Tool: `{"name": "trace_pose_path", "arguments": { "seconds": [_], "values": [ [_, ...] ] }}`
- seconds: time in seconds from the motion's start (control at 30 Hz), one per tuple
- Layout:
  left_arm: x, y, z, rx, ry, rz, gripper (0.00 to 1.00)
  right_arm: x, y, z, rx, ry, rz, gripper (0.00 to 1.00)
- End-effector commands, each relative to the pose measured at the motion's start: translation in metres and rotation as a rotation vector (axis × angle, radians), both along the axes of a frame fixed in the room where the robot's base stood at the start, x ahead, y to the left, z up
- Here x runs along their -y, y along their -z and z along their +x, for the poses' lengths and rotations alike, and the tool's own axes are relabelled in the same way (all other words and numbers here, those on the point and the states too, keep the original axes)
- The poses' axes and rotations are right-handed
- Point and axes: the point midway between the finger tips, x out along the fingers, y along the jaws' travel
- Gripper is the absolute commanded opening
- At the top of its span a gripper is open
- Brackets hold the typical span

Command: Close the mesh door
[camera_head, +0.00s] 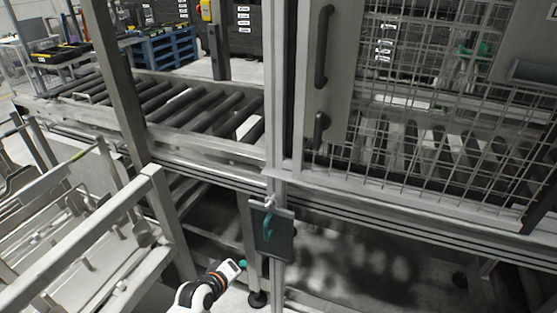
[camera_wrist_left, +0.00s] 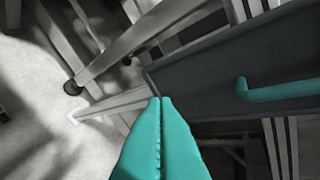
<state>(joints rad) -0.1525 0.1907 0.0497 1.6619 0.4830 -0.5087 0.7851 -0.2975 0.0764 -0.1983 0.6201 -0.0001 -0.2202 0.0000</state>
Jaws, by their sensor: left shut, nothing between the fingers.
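The mesh door (camera_head: 440,110) fills the upper right of the head view. It has a grey panel on its left side with a long black handle (camera_head: 323,48) and a smaller black latch (camera_head: 319,130) below. I cannot tell whether it sits fully against the upright post (camera_head: 277,90). My left gripper (camera_head: 242,264) is low in the middle, below and left of the door and apart from it. In the left wrist view its teal fingers (camera_wrist_left: 166,101) are pressed together with nothing between them. My right gripper is not in view.
A dark plate (camera_head: 284,240) with a teal handle (camera_head: 267,226) hangs on the post, close to my left gripper; it also shows in the left wrist view (camera_wrist_left: 210,78). A roller conveyor (camera_head: 200,110) runs behind. Metal rails (camera_head: 85,235) stand at the left.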

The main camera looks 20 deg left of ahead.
Motion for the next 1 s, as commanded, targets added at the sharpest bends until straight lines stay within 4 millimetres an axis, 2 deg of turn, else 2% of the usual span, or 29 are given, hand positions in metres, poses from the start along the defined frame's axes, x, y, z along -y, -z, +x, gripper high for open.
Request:
{"name": "trace_pose_path", "arguments": {
  "seconds": [0.03, 0.07, 0.1, 0.2, 0.3, 0.33, 0.43, 0.57, 0.67, 1.0],
  "values": [
    [-0.001, -0.061, 0.016, 0.095, -0.025, -0.088, 0.00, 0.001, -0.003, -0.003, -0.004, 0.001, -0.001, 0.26],
    [0.000, -0.092, 0.022, 0.140, -0.035, -0.144, 0.00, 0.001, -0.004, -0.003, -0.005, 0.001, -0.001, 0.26],
    [0.000, -0.132, 0.026, 0.196, -0.043, -0.215, 0.00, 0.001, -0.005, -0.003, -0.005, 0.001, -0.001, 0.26],
    [0.006, -0.215, 0.024, 0.309, -0.034, -0.362, 0.00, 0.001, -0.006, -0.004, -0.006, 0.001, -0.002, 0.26],
    [0.013, -0.270, 0.015, 0.380, -0.011, -0.461, 0.00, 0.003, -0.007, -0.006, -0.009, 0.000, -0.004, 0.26],
    [0.015, -0.282, 0.012, 0.394, -0.003, -0.482, 0.00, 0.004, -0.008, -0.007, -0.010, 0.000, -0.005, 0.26],
    [0.019, -0.305, 0.006, 0.422, 0.013, -0.526, 0.00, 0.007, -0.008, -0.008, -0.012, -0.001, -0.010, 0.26],
    [0.023, -0.314, 0.012, 0.431, 0.019, -0.544, 0.00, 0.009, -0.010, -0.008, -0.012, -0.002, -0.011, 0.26],
    [0.027, -0.314, 0.026, 0.431, 0.018, -0.543, 0.00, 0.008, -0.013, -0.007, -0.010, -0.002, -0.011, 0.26],
    [0.046, -0.313, 0.096, 0.430, 0.017, -0.539, 0.00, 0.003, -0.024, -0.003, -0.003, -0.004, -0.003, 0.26]
  ]
}}
